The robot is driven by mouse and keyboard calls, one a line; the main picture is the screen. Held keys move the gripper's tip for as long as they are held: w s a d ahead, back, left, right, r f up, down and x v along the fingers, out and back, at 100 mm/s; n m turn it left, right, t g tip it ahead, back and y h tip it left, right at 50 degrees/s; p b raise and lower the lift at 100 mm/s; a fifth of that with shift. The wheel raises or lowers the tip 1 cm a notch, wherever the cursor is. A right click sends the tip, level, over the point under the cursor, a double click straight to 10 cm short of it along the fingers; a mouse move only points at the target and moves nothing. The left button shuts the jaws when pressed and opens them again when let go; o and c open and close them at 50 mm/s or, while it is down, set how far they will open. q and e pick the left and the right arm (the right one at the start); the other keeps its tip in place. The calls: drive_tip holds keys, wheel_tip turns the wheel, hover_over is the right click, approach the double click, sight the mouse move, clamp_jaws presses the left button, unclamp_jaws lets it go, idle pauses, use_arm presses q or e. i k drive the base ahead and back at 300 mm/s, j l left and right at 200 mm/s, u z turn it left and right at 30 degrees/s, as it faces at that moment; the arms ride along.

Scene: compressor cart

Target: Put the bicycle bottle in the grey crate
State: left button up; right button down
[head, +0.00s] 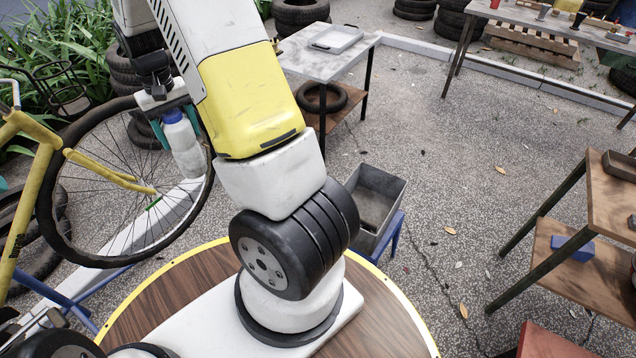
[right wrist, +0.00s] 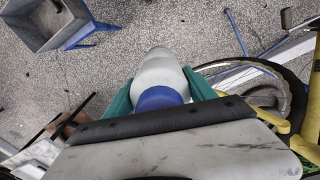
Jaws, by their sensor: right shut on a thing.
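The bicycle bottle (head: 184,146) is white and translucent with a blue cap. It hangs cap up in my right gripper (head: 175,118), whose green-padded fingers are shut on it near the cap. The bottle also shows in the right wrist view (right wrist: 160,75), between the green fingers (right wrist: 160,98). In the head view it hangs in front of the bicycle wheel. The grey crate (head: 376,196) is empty and stands on a blue stand to the right of my right arm. It also shows at the top left of the right wrist view (right wrist: 48,20), apart from the bottle. My left gripper is not in view.
A yellow bicycle (head: 35,150) with a large wheel stands at the left, close to the bottle. A metal-topped table (head: 350,62) stands behind the crate. A wooden shelf (head: 610,195) is at the right. The paved ground between crate and shelf is open.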

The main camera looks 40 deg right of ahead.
sight(379, 209)
drive_tip(key=z, duration=0.45)
drive_tip(key=i+l+z, duration=0.1)
drive_tip(key=z, duration=0.75)
drive_tip(key=i+z, duration=0.1)
drive_tip(key=z, duration=0.35)
drive_tip(key=i+j+z, duration=0.15)
drive_tip(key=i, duration=0.3)
